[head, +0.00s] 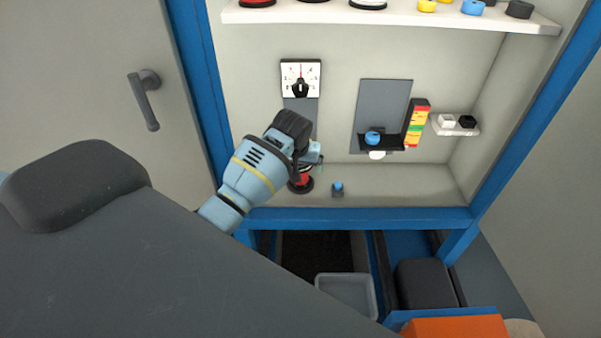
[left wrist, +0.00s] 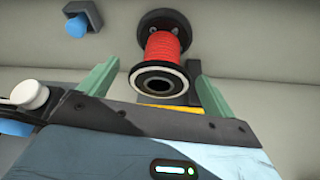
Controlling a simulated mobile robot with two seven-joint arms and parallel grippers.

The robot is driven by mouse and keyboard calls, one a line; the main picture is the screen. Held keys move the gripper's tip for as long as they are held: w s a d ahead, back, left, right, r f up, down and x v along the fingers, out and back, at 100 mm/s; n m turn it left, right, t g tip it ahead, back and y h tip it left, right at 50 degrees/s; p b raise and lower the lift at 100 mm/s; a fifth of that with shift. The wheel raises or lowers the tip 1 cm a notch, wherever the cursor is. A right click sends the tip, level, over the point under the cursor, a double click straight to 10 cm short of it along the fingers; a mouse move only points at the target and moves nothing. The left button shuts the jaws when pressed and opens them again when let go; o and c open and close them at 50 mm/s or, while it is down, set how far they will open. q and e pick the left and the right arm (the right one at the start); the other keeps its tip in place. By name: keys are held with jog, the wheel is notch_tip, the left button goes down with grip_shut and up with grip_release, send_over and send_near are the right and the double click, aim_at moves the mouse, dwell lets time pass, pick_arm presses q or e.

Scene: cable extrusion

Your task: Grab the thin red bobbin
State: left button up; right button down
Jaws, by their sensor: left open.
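A red bobbin (head: 304,182) with black flanges stands on the lower ledge of the cabinet in the head view, partly covered by my left gripper (head: 308,160). In the left wrist view the bobbin (left wrist: 163,45) shows its red winding and a pale-rimmed end with a dark hole. My left gripper (left wrist: 158,75) is open, with one green finger on each side of the bobbin's near end. I cannot tell whether either finger touches it. Another red-wound bobbin (head: 257,3) is partly in view on the upper shelf. My right gripper is not in view.
A small blue-topped piece (head: 338,188) stands right of the bobbin. A dial (head: 301,78) is on the back wall. A black holder (head: 388,142) and a coloured light stack (head: 416,122) are to the right. The upper shelf (head: 400,15) holds more spools. A grey bin (head: 346,292) is below.

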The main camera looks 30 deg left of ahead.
pick_arm(q)
jog(key=shift+w+a+f, duration=0.1)
jog(key=shift+w+f, duration=0.15)
jog(key=shift+f, duration=0.45)
jog(key=c, duration=1.1)
jog(key=shift+o, duration=0.2)
jog(key=shift+r, duration=0.85)
notch_tip(320, 180, up, 6)
jog(key=s+d, duration=0.2)
jog(key=s, duration=0.6)
jog(key=s+d, duration=0.3)
jog(key=s, duration=0.6)
jog(key=shift+d+f, duration=0.35)
